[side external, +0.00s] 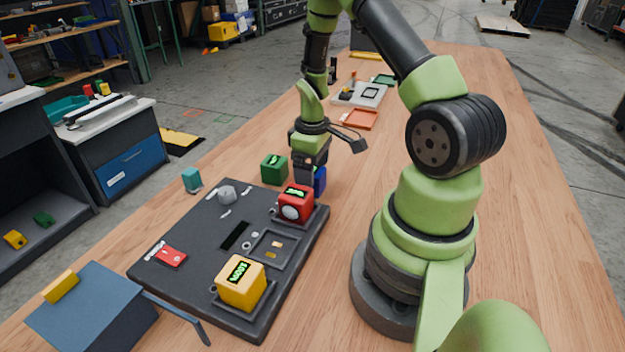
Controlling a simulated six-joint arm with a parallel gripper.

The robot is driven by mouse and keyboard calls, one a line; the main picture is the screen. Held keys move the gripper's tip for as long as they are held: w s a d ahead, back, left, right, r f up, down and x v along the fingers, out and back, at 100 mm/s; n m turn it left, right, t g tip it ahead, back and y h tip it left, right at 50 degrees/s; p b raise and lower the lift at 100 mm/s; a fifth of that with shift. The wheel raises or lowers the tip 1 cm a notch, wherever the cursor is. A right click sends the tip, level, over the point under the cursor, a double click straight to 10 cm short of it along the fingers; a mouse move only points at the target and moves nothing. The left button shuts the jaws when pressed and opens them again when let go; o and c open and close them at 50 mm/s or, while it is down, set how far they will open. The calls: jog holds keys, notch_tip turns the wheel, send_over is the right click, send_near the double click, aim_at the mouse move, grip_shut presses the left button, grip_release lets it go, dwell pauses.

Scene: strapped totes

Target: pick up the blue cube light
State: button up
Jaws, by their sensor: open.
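The blue cube light (320,181) stands on the wooden table, just behind the far right corner of the dark board. Most of it is hidden behind my gripper (311,180); only its right part shows. My gripper points down at the cube, with its fingers at or in front of the cube's left side. The jaws are open. I cannot tell whether the fingers touch the cube or stand on both sides of it.
A green cube (274,169) stands close to the left of my gripper. A red cube (295,203) and a yellow cube (241,283) sit on the dark board (190,225). A teal block (192,180) is farther left. The table right of the blue cube is clear up to my base.

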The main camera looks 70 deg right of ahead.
jog(key=shift+f, duration=0.55)
jog(key=c, duration=1.1)
jog(key=shift+c, duration=0.2)
jog(key=shift+r, duration=0.15)
